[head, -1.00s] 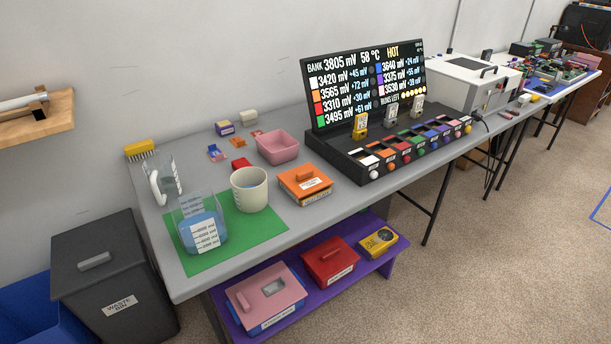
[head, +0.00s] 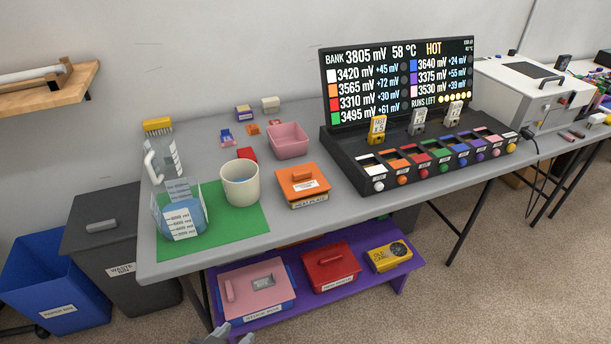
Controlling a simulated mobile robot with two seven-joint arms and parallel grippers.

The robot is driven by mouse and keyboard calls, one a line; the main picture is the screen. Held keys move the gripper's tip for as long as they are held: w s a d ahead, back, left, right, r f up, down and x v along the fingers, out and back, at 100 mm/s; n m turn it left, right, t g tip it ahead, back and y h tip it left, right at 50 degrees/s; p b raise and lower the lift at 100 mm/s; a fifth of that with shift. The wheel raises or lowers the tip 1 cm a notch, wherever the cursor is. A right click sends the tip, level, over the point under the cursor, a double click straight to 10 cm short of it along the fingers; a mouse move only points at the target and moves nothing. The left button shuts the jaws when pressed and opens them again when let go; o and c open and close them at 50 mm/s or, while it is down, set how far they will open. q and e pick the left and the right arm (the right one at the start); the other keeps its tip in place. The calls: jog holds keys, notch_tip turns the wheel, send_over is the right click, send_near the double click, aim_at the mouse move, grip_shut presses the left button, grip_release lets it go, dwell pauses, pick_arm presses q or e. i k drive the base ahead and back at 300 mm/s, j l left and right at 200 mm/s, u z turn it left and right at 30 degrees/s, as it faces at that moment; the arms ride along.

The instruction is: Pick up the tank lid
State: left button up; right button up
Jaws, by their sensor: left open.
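No part in view is clearly marked as the tank lid. A clear tank-like vessel (head: 181,218) with blue contents and white labels stands on a green mat (head: 240,218) at the table's left end. On the purple lower shelf is a box with a pink lid (head: 255,287), which has a bar handle and a small window; its label is too small to read surely. My left gripper (head: 230,335) shows only its grey tips at the bottom edge, open, in front of and below the pink-lidded box and apart from it. My right gripper is not in view.
A cream mug (head: 240,184), a clear jug (head: 163,158), an orange plate box (head: 303,184) and a pink tub (head: 288,140) stand on the table. A red box (head: 330,266) and a yellow box (head: 388,257) share the shelf. A waste bin (head: 110,245) stands left.

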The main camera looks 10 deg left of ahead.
aim_at(304, 179)
jog(key=i+l+u, duration=0.2)
jog(key=l, duration=0.25)
jog(key=l+u, duration=0.15)
jog(key=l, duration=0.3)
jog(key=i+l, duration=0.15)
jog(key=i+l+u, duration=0.1)
jog(key=l, duration=0.3)
jog(key=i+l, duration=0.2)
jog(key=i+l+u, duration=0.1)
jog(key=i+l, duration=0.1)
jog(key=i, duration=0.1)
